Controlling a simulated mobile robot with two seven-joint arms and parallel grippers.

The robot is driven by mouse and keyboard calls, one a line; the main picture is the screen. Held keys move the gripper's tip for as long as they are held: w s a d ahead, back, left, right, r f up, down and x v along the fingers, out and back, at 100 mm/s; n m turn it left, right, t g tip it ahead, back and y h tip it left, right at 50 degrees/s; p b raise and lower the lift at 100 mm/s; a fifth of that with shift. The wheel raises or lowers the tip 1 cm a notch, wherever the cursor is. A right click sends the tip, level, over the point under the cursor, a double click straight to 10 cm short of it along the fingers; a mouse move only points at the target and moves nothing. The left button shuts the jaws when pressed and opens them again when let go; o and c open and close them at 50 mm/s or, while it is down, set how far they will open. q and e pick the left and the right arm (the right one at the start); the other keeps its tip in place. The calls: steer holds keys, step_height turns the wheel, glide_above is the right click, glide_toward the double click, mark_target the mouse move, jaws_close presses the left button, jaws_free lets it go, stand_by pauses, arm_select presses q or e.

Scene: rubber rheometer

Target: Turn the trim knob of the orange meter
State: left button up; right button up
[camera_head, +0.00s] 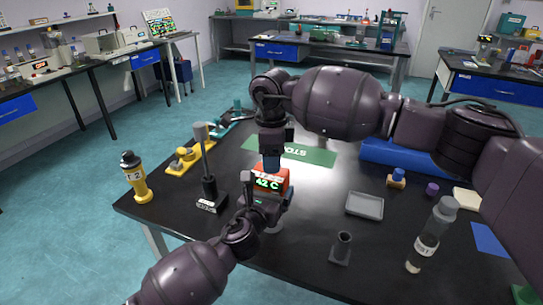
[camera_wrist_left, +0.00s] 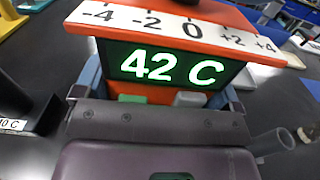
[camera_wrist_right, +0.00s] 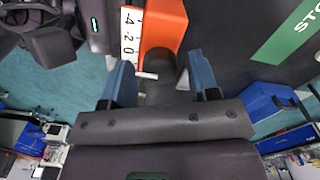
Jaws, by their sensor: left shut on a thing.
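The orange meter (camera_head: 272,179) stands on the black table, its green display reading 42 C. Its display and white scale, marked -4 to +4, face the left wrist view (camera_wrist_left: 170,63). My left gripper (camera_head: 262,203) is shut on the meter's body, one finger at each side. My right gripper (camera_head: 271,163) points down over the meter's top. In the right wrist view its blue fingers (camera_wrist_right: 162,82) are apart. The dark trim knob (camera_wrist_right: 163,90) with a white pointer (camera_wrist_right: 147,75) shows between them, with gaps visible. The pointer's exact reading is unclear.
A dark post on a stand (camera_head: 208,180) and a yellow bottle (camera_head: 135,178) stand left of the meter. A grey tray (camera_head: 365,206), a small dark cylinder (camera_head: 342,247) and a clear bottle (camera_head: 432,236) are at right. A green mat (camera_head: 310,153) lies behind.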

steer(key=c, duration=0.8)
steer(key=shift+m, duration=0.3)
arm_select(q)
steer(key=shift+f, duration=0.1)
arm_select(e)
steer(key=shift+m, duration=2.6)
steer(key=o, duration=1)
steer(key=shift+c, duration=0.2)
steer(key=shift+r, duration=0.15)
step_height(320, 180, up, 12)
